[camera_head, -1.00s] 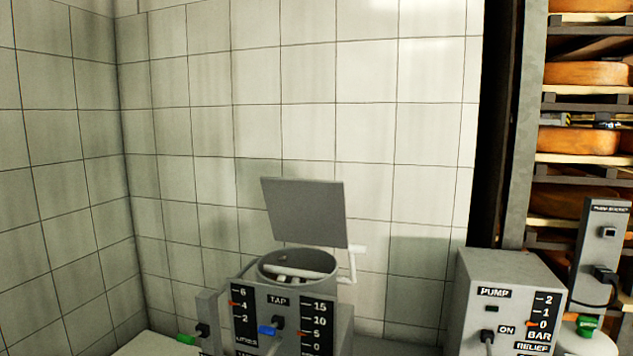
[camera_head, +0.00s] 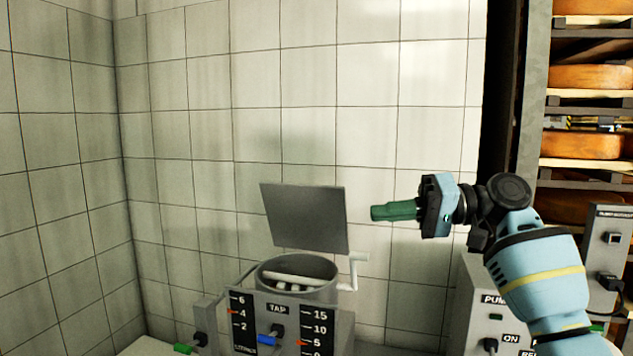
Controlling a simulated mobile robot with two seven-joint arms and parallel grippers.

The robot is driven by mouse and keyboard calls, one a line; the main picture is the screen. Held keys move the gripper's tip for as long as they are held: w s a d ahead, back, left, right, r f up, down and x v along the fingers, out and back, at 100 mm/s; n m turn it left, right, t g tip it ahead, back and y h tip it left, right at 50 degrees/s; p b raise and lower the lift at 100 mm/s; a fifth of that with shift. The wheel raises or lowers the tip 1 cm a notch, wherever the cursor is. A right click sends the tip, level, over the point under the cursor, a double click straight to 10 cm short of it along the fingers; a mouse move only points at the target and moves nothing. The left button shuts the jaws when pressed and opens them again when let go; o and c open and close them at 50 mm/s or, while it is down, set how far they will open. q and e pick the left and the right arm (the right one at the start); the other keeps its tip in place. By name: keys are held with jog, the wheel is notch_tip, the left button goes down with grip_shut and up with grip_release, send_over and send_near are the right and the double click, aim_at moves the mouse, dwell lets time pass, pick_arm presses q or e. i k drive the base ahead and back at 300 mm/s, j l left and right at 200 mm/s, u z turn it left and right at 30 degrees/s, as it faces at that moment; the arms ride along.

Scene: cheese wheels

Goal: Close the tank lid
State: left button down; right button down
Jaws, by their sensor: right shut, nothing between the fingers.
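The grey square tank lid (camera_head: 305,217) stands open, tilted up above the back of the round tank (camera_head: 297,276). A white crank-shaped handle (camera_head: 354,270) sticks out at the tank's right side. Pale bars show inside the open tank mouth. My right gripper (camera_head: 374,212) comes in from the right, its green fingers shut and empty, pointing left. In the picture it is just right of the lid, with a gap between them. My left gripper is not in view.
The tank's housing has TAP labels, gauges and a blue tap lever (camera_head: 268,339). A pump box (camera_head: 478,293) stands at the right, partly behind my right arm. Shelves with cheese wheels (camera_head: 582,146) are at the far right. Tiled walls (camera_head: 200,120) stand behind and left.

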aim_at(313, 218)
jog(key=i, duration=1.4)
